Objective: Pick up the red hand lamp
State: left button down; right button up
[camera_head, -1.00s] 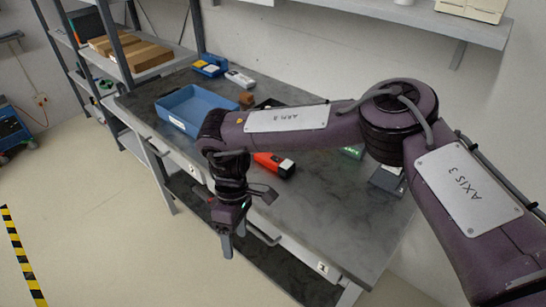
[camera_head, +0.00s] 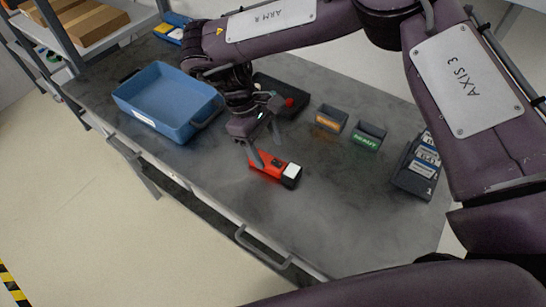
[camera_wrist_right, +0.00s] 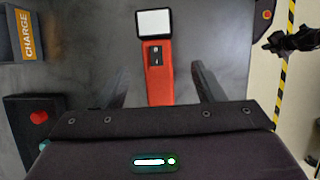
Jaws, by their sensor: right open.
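The red hand lamp (camera_head: 268,166) lies on the grey bench top, its black end with a white lens pointing right in the head view. In the right wrist view the lamp (camera_wrist_right: 158,75) runs up the middle of the picture, white lens at the top. My right gripper (camera_head: 259,158) points down at the lamp's left part. In the wrist view its two fingers (camera_wrist_right: 160,88) stand open, one on each side of the red body, with gaps visible. The lamp's near end is hidden behind the gripper body. My left gripper is not in view.
A blue bin (camera_head: 160,118) stands left of the lamp. A black box with a red button (camera_head: 280,98) is behind it. An orange-labelled tray (camera_head: 330,119), a green-labelled tray (camera_head: 368,135) and a dark holder (camera_head: 415,172) stand to the right. The bench front is clear.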

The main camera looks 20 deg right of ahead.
aim_at(276, 162)
jog(key=x, duration=0.3)
jog(key=shift+s+d+f+p, duration=0.1)
jog(key=shift+s+d+p, duration=0.15)
jog(key=shift+p, duration=0.15)
jog(key=shift+d+f, duration=0.25)
jog(key=shift+f, duration=0.85)
jog(key=shift+s+f, duration=0.1)
jog(key=shift+f, duration=0.05)
jog(key=c, duration=1.2)
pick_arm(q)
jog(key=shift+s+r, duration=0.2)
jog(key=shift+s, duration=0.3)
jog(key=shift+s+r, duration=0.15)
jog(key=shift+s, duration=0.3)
pick_arm(e)
jog(key=shift+o, duration=0.2)
